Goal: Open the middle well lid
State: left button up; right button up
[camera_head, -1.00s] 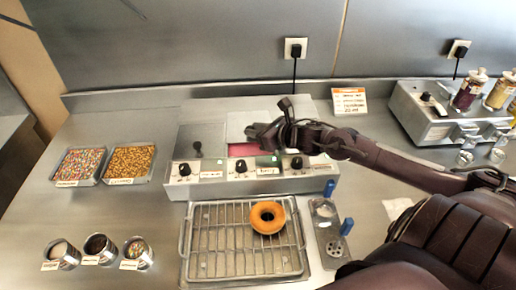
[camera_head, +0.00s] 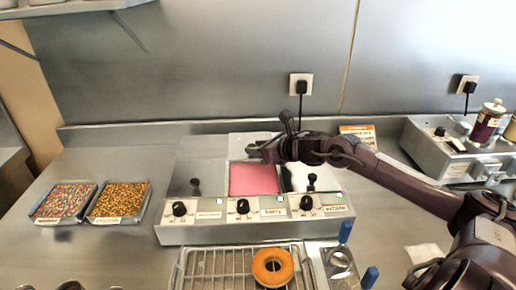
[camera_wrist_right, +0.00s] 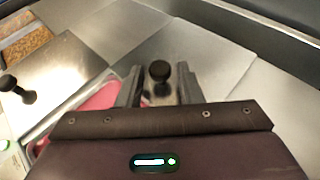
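The middle well (camera_head: 254,180) of the three-well glaze warmer shows a wide area of pink glaze. Its metal lid (camera_head: 246,141) lies back behind the opening, partly hidden by my right gripper (camera_head: 262,152). In the right wrist view, my right gripper (camera_wrist_right: 159,88) has its two fingers apart. A dark lid knob (camera_wrist_right: 160,72) stands between them with gaps at both sides. The pink glaze (camera_wrist_right: 104,97) shows left of the fingers. The left lid (camera_head: 183,176) and the right lid, with its knob (camera_head: 311,180), cover their wells. My left gripper is not in view.
Dials and labels line the warmer's front (camera_head: 225,234). A wire rack (camera_head: 208,262) with an orange-brown doughnut (camera_head: 272,267) is in front. Two topping trays (camera_head: 92,216) stand left, a second appliance (camera_head: 433,151) right. The wall (camera_head: 220,70) is close behind.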

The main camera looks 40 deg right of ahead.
jog(key=shift+o, duration=0.7)
jog(key=shift+s+d+r, duration=0.15)
jog(key=shift+s+d, duration=0.3)
jog(key=shift+s, duration=0.2)
jog(key=shift+a+p+v, duration=0.15)
jog(key=shift+p+v, duration=0.4)
jog(key=shift+v, duration=1.05)
jog(key=shift+a+p+v, duration=0.1)
jog(key=shift+p+v, duration=0.4)
jog(key=shift+v, duration=1.1)
jog(key=shift+r, duration=0.15)
